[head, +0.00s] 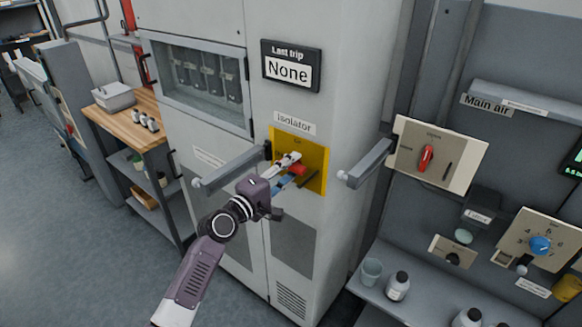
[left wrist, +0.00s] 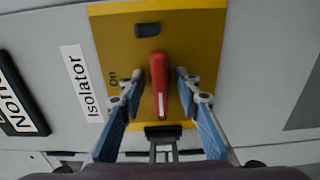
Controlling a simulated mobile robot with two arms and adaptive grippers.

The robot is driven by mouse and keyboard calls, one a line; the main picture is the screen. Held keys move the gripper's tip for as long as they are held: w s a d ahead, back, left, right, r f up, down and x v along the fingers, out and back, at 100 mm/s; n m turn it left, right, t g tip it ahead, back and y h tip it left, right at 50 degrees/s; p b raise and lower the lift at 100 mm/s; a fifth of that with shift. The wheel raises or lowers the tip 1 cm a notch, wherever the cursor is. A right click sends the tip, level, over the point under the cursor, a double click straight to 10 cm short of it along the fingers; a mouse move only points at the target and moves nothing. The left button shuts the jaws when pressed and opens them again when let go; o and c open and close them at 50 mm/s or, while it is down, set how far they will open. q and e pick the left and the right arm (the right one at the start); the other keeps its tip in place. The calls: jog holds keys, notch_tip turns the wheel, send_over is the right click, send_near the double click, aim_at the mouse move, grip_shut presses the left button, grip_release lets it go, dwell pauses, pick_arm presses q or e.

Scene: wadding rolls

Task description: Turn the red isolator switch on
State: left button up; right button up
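The red isolator switch handle (left wrist: 158,82) sits on a yellow plate (head: 318,160) under the "Isolator" label (head: 295,124) on the grey cabinet. In the head view the handle (head: 299,170) is partly covered by my left gripper (head: 288,168). My left gripper's (left wrist: 158,90) fingers stand open on either side of the handle, with visible gaps. My right gripper is not in view.
Grey door handles (head: 228,167) (head: 368,163) stick out on both sides of the plate. Another red switch (head: 427,158) is on a panel to the right, near the "Main air" sign (head: 487,104). A shelf with bottles (head: 398,286) is lower right; a wooden-topped bench (head: 122,118) is left.

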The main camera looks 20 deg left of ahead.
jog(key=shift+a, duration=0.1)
pick_arm(q)
grip_shut()
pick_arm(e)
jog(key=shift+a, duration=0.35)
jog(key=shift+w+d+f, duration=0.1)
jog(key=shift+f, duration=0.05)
pick_arm(q)
jog(key=m+b, duration=0.1)
jog(key=m, duration=0.1)
jog(key=shift+f+m+b, duration=0.15)
jog(key=shift+m+b, duration=0.15)
jog(key=shift+m, duration=0.1)
jog(key=m+b, duration=0.1)
jog(key=m, duration=0.3)
jog(key=shift+m, duration=0.3)
jog(key=m+b, duration=0.1)
jog(key=m, duration=0.9)
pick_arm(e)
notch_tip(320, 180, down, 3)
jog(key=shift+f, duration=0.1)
pick_arm(q)
jog(key=shift+m, duration=0.4)
